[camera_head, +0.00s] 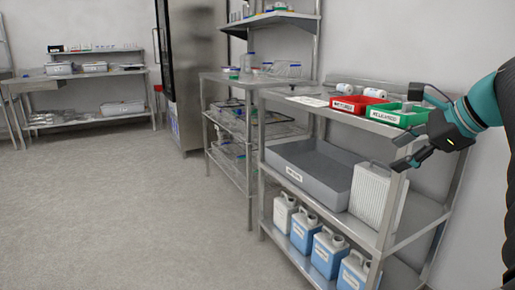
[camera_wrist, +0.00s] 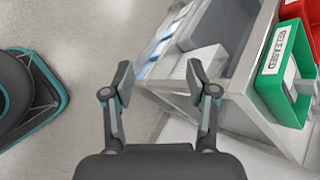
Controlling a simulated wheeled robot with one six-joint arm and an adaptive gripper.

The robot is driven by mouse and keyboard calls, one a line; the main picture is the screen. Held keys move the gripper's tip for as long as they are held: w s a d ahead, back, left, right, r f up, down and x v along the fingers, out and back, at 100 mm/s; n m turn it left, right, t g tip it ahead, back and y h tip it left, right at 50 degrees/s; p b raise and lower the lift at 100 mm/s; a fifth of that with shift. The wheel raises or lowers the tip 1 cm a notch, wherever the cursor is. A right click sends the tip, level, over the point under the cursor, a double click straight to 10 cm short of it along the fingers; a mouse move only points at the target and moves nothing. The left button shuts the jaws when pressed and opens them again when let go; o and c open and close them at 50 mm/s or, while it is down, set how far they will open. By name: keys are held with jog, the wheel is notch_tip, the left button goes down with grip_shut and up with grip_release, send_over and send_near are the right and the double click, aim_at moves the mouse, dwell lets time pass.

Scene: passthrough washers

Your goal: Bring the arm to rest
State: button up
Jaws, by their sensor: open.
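My gripper (camera_head: 403,152) is at the right in the head view, in front of the right end of a metal shelf rack (camera_head: 385,133). It is close to the green bin (camera_head: 395,116) on the top shelf; I cannot tell if they touch in this view. In the wrist view my gripper (camera_wrist: 157,88) has its two fingers spread apart with nothing between them but floor and the shelf edge. The green bin also shows at the right of the wrist view (camera_wrist: 272,88), apart from the fingers.
A red bin (camera_head: 352,105) stands beside the green one. The middle shelf holds a grey tub (camera_head: 310,175) and a white ribbed box (camera_head: 370,193). Several jugs (camera_head: 325,255) with blue contents stand on the bottom shelf. The floor (camera_head: 110,200) at left is clear.

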jog(key=s+a+f+n+g+h+p, duration=0.1)
jog(key=s+a+f+n+h, duration=0.1)
jog(key=s+a+f+n, duration=0.6)
jog(key=s+a+f+n+g+h+p, duration=0.1)
jog(key=s+a+f+n+h, duration=0.1)
jog(key=s+a+f+n, duration=0.6)
notch_tip(320, 180, down, 5)
jog(key=a+n, duration=0.2)
jog(key=n, duration=0.4)
jog(key=shift+f+g+p, duration=0.15)
jog(key=shift+g+p, duration=0.15)
